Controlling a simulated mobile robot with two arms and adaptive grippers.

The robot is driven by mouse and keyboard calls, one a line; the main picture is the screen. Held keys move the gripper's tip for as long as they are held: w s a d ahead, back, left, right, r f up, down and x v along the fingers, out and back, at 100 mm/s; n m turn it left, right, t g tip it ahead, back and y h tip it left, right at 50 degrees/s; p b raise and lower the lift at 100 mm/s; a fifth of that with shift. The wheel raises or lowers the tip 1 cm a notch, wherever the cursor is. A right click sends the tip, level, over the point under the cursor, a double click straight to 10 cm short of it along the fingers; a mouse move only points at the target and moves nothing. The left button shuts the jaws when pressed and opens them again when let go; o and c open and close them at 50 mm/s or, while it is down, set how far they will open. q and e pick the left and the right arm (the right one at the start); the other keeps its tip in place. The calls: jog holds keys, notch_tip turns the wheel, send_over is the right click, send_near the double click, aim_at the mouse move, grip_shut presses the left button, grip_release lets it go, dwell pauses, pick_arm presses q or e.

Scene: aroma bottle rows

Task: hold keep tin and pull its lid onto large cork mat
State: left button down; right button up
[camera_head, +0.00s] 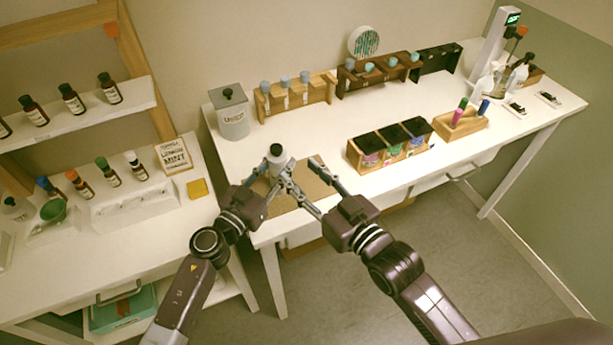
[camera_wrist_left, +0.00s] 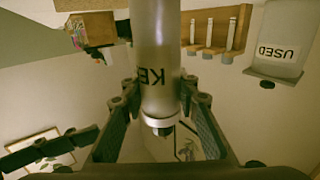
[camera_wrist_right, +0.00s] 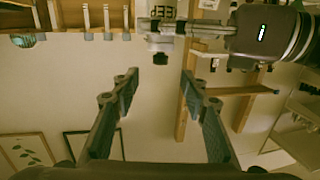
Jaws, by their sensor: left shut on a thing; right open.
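The keep tin (camera_head: 279,163) is a small grey cylinder, upright above or on the large cork mat (camera_head: 316,179); I cannot tell whether it touches. Its lid (camera_head: 277,150) with a dark knob is on top. My left gripper (camera_head: 270,177) is shut on the tin's side. In the left wrist view the tin (camera_wrist_left: 157,60) appears upside down between the fingers, with its label partly visible and the lid (camera_wrist_left: 158,123) pointing down. My right gripper (camera_head: 301,173) is open and empty, just right of the tin. The right wrist view shows the lid (camera_wrist_right: 159,45) ahead, beyond its fingertips.
A used tin (camera_head: 232,115) stands behind left. Wooden racks (camera_head: 295,97) with bottles line the back of the white table. A shelf and side table with bottles are at left. White tabletop (camera_head: 320,135) behind the mat is clear.

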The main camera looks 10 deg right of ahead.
aim_at(276, 146)
jog(key=x, duration=1.1)
jog(key=shift+a, duration=0.1)
grip_shut()
jog(key=shift+r, duration=0.25)
dwell(0.5)
jog(key=shift+r, duration=0.9)
jog(key=shift+r, duration=0.15)
jog(key=shift+r, duration=1.9)
